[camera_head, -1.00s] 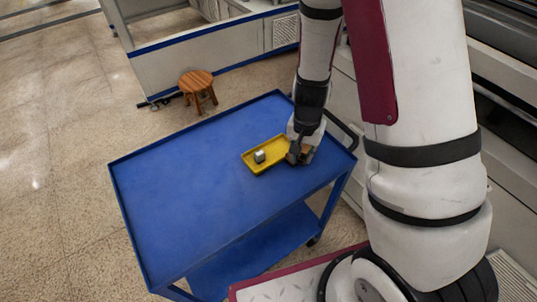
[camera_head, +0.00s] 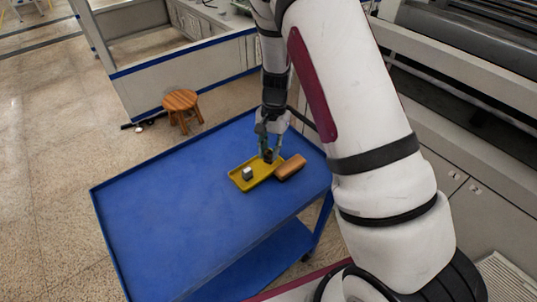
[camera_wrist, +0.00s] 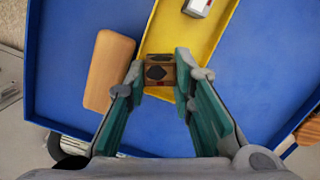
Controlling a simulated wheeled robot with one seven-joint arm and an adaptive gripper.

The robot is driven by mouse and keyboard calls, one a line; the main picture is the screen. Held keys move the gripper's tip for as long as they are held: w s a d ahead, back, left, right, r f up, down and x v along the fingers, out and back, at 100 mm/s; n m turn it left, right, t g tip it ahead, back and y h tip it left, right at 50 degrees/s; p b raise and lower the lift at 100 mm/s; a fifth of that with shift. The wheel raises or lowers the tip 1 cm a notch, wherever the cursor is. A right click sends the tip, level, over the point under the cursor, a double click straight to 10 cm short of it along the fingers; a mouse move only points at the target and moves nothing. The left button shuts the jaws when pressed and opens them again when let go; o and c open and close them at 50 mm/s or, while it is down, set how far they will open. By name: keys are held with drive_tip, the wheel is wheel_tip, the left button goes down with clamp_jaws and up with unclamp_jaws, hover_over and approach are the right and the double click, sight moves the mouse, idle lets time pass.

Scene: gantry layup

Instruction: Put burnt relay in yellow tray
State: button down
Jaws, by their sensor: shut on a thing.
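The yellow tray (camera_head: 238,180) lies on the blue cart and also shows in the wrist view (camera_wrist: 205,45). My gripper (camera_head: 269,149) points down at the tray's right end. In the wrist view, my gripper (camera_wrist: 160,78) is shut on a small brown box with a blackened face, the burnt relay (camera_wrist: 158,70). In the head view the relay (camera_head: 268,157) is a small dark shape between the fingertips, over the tray's end. I cannot tell whether it touches the tray floor. A whitish relay (camera_head: 248,173) sits inside the tray, apart from my gripper.
An orange-brown block (camera_head: 290,167) lies right beside the tray's right end; it also shows in the wrist view (camera_wrist: 108,70). The left part of the blue cart top (camera_head: 160,205) is clear. A wooden stool (camera_head: 182,103) stands on the floor behind the cart.

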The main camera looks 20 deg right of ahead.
drive_tip(key=shift+w+d+f, duration=0.1)
drive_tip(key=shift+w, duration=0.55)
drive_tip(key=shift+f+p, duration=0.3)
drive_tip(key=shift+f, duration=1.4)
drive_tip(key=c, duration=1.7)
unclamp_jaws()
drive_tip(key=shift+o, duration=0.2)
drive_tip(key=shift+r, duration=0.15)
